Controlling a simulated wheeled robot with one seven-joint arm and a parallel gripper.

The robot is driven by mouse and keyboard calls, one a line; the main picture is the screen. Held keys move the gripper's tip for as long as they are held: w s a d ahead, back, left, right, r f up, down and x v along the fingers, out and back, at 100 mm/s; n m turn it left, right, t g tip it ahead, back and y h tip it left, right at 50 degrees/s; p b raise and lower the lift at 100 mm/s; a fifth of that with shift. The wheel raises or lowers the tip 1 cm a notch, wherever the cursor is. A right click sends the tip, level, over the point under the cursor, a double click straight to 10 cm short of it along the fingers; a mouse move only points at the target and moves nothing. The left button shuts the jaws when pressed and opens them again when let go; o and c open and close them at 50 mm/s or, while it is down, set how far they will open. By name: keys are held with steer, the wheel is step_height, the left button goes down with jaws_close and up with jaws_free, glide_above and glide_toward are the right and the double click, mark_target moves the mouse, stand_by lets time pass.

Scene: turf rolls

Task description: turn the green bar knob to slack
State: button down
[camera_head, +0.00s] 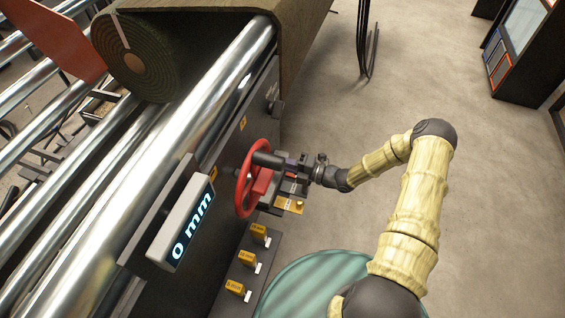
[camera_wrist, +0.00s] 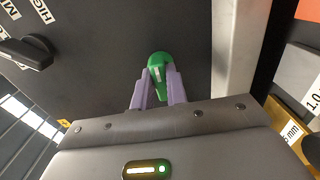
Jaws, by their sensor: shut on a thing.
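The green bar knob (camera_wrist: 159,66) shows in the wrist view on a dark panel, with a pale line on its face. My gripper (camera_wrist: 157,78) has its two purple fingers on either side of the knob's bar, shut on it. The fingers cover part of the bar. In the head view, my gripper (camera_head: 303,167) is at the side of the machine, right of the red handwheel. I cannot make out the green knob in that view. No slack label is readable in either view.
A red handwheel (camera_head: 247,190) stands close left of my gripper. A display (camera_head: 188,225) reads 0 mm. Yellow-tagged blocks (camera_head: 247,258) sit below. A black knob (camera_wrist: 28,52) is at the wrist view's left, near partly visible labels.

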steer(key=shift+d, duration=0.1)
steer(key=c, duration=1.4)
jaws_free()
steer(key=b+v, duration=0.1)
steer(key=v, duration=1.6)
steer(key=shift+d, duration=0.2)
